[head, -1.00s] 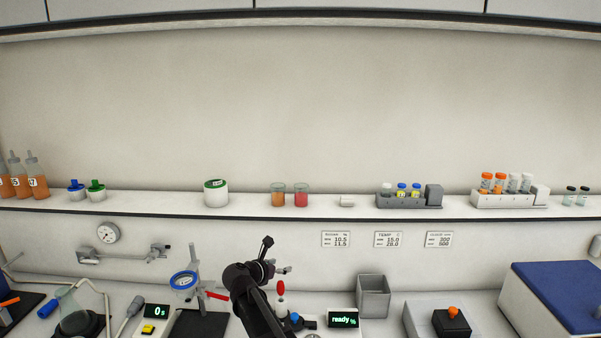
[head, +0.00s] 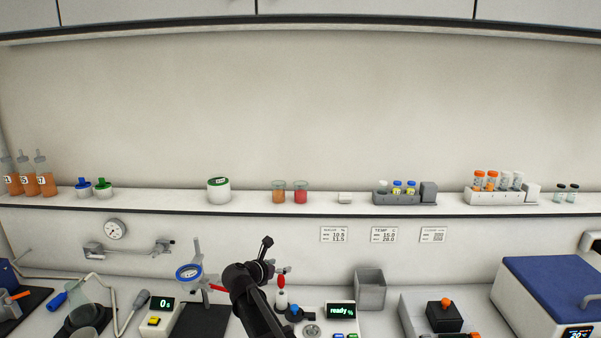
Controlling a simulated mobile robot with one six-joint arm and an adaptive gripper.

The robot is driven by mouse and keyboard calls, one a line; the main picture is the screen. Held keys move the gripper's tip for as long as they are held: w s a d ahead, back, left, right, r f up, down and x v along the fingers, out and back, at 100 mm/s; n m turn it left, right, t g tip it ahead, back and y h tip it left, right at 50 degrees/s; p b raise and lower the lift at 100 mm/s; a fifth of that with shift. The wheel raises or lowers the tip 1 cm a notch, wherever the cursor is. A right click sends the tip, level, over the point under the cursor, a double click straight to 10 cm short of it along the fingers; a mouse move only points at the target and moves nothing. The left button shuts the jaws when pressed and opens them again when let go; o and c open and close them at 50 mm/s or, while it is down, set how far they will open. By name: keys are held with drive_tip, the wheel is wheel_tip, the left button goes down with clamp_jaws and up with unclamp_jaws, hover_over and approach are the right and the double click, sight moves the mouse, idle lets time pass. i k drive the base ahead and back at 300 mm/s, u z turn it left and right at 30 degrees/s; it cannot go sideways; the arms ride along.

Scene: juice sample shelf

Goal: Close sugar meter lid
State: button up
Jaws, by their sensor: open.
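The sugar meter (head: 341,311) is the white device at the bottom centre, and its display reads "ready %". A round grey well (head: 312,331) shows on its top. A dark-and-blue part (head: 294,314) left of the well looks like its lid, but I cannot tell its angle clearly. My gripper (head: 277,258) is open and empty. It appears above and left of the meter, with its fingers apart, in front of the back wall. My dark arm hides the area just left of the meter.
A red-topped white bottle (head: 281,293) stands close beside my gripper. A ring stand (head: 189,272) is to the left, and a grey bin (head: 370,290) is right of the meter. A shelf (head: 330,206) with jars, beakers and racks runs behind.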

sight(294, 314)
drive_tip(key=k, duration=0.85)
